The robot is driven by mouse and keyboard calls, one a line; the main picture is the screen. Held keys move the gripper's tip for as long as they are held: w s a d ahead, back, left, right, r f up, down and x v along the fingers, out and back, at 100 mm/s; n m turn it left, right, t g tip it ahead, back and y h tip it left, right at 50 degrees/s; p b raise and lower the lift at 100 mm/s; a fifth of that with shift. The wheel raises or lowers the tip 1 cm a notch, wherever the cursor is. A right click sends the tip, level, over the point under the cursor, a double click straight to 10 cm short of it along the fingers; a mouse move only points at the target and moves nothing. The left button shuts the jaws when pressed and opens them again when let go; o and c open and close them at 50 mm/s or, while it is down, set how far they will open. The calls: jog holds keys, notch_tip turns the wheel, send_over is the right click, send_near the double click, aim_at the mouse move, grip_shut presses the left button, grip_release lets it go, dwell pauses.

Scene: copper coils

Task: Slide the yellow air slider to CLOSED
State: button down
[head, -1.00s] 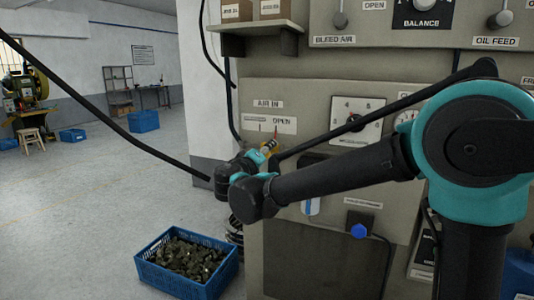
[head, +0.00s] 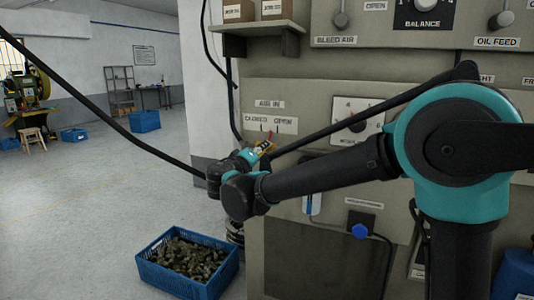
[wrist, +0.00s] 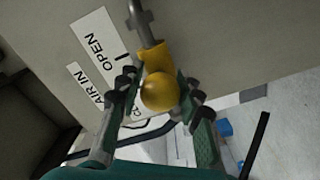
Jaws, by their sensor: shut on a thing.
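The yellow air slider (wrist: 160,88) has a rounded knob on a grey rod in the wrist view. My gripper (wrist: 162,105) is closed around the knob, one finger on each side. In the head view the gripper (head: 259,151) is at the panel's left part, with a little of the yellow slider (head: 265,146) showing. It is just below the white CLOSED/OPEN label (head: 284,125), near the label's middle. In the wrist view OPEN is readable on the label (wrist: 98,47), while the CLOSED end is partly hidden behind a finger.
The AIR IN label (head: 269,104) is above the slider. A blue crate of dark pieces (head: 150,272) stands on the floor below. A shelf with boxes (head: 262,27) projects above.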

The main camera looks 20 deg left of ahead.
jog(key=a, duration=0.2)
jog(key=w+a, duration=0.1)
jog(key=a, duration=0.1)
jog(key=shift+r, duration=0.2)
jog(key=c, duration=1.4)
grip_release()
jog(key=shift+a, duration=0.1)
jog(key=shift+o, duration=1.3)
jog(key=shift+w+f, duration=0.1)
jog(key=shift+s+f, duration=0.1)
jog(key=shift+s, duration=0.1)
send_near(254, 147)
jog(key=s, duration=0.4)
jog(key=shift+a+f, duration=0.15)
jog(key=shift+a, duration=0.25)
